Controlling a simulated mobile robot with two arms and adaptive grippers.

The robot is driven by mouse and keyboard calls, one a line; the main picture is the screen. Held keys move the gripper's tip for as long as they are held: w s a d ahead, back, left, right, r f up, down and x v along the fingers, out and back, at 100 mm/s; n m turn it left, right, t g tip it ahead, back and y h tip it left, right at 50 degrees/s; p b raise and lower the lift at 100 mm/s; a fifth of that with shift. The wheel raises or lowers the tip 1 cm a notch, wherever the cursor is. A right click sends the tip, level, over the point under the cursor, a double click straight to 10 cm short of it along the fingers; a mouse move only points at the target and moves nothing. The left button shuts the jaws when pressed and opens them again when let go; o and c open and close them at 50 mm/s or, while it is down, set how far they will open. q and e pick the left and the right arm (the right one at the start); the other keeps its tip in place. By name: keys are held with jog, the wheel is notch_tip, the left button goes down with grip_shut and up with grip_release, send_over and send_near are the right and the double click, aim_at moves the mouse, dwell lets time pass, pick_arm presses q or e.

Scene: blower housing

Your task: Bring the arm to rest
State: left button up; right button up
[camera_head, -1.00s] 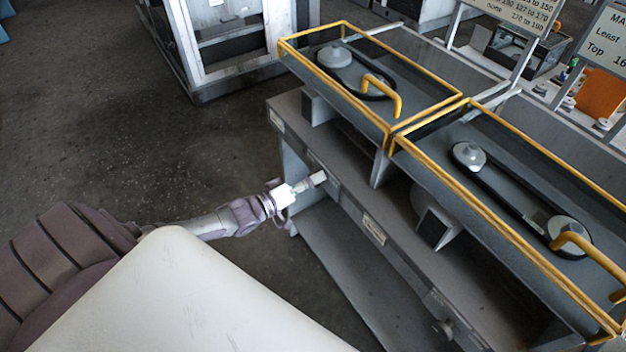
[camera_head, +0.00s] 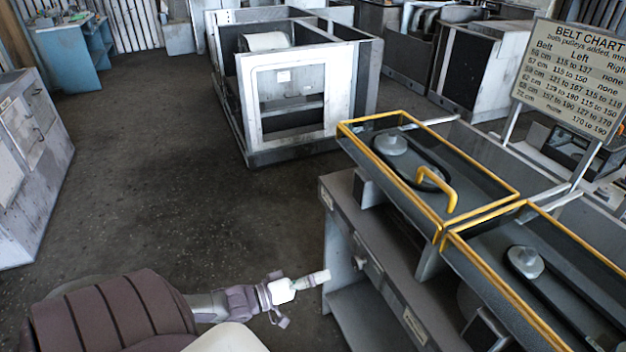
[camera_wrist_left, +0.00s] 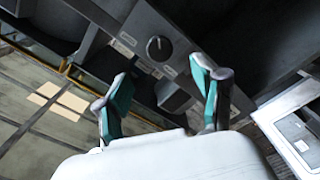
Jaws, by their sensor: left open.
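My left arm comes in from the lower left in the head view. Its gripper (camera_head: 311,281) is to the left of the grey blower housing bench (camera_head: 345,236), near its left end. In the left wrist view the gripper (camera_wrist_left: 165,97) has its two green-padded fingers spread apart with nothing between them. Beyond the fingers a grey panel with a dark round knob (camera_wrist_left: 159,48) shows. My right gripper is in neither view.
Yellow-framed covers (camera_head: 440,219) over pulleys top the bench. A belt chart sign (camera_head: 572,80) stands at the right. A white machine frame (camera_head: 290,90) stands behind, and a grey cabinet (camera_head: 28,160) at the left. The dark floor (camera_head: 165,190) between them is clear.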

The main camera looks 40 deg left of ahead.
pick_arm(q)
jog(key=shift+v, duration=0.75)
